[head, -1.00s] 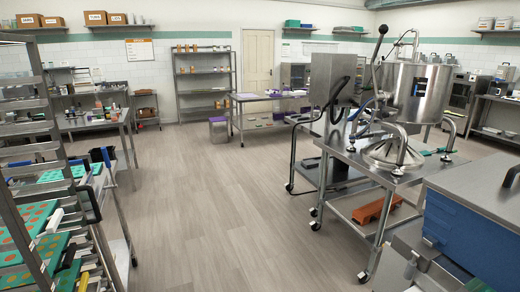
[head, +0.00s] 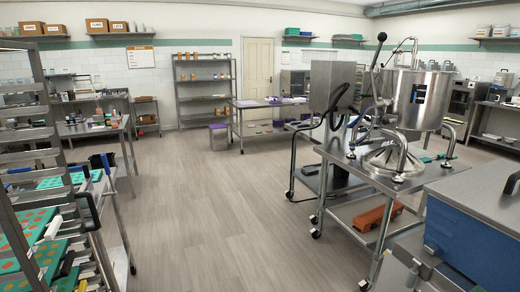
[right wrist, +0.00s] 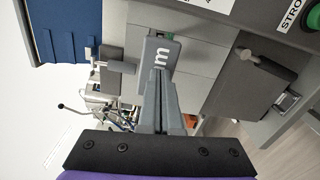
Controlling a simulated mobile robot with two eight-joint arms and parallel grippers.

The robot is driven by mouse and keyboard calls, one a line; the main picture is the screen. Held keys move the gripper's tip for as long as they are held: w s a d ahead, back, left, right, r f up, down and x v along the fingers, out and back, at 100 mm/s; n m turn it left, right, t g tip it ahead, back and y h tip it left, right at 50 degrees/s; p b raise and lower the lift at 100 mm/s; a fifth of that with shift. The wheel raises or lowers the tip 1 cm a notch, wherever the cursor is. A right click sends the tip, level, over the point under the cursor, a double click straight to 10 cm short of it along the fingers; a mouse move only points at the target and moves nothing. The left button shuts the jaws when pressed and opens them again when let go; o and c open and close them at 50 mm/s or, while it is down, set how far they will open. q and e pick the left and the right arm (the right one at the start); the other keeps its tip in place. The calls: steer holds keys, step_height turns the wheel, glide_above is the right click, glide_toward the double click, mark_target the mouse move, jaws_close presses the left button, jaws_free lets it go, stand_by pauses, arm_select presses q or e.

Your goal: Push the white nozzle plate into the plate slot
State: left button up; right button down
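I cannot pick out the white nozzle plate or the plate slot for certain in any view. In the right wrist view my right gripper (right wrist: 160,82) shows its grey fingers close together, with no clear gap. Beyond is a grey machine front (right wrist: 205,70) with flat panels. Neither gripper can be made out in the head view. The blue hopper-like box (head: 470,242) stands at the right edge there.
A steel cart (head: 375,180) carries a large steel kettle (head: 418,98) with a lever. An orange-brown item (head: 378,217) lies on its lower shelf. A rack with green, orange-dotted trays (head: 28,228) stands at left. The floor (head: 215,210) between is clear.

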steer(key=shift+w+d, duration=0.15)
steer(key=shift+d, duration=0.25)
steer(key=shift+a, duration=0.1)
steer(key=b+v, duration=0.2)
steer(key=v, duration=1.2)
steer(key=s+d+f+m+g+y+p, duration=0.1)
steer(key=s+d+f+g+y+p, duration=0.15)
steer(key=s+d+y, duration=0.4)
steer(key=s+a+r+m+t+y+p, duration=0.1)
steer(key=s+a+m+y, duration=0.4)
steer(key=y, duration=0.5)
steer(key=s+a+r+p, duration=0.1)
steer(key=s+a+p, duration=0.1)
steer(key=a, duration=0.1)
steer(key=shift+a+r, duration=0.25)
steer(key=shift+a, duration=0.05)
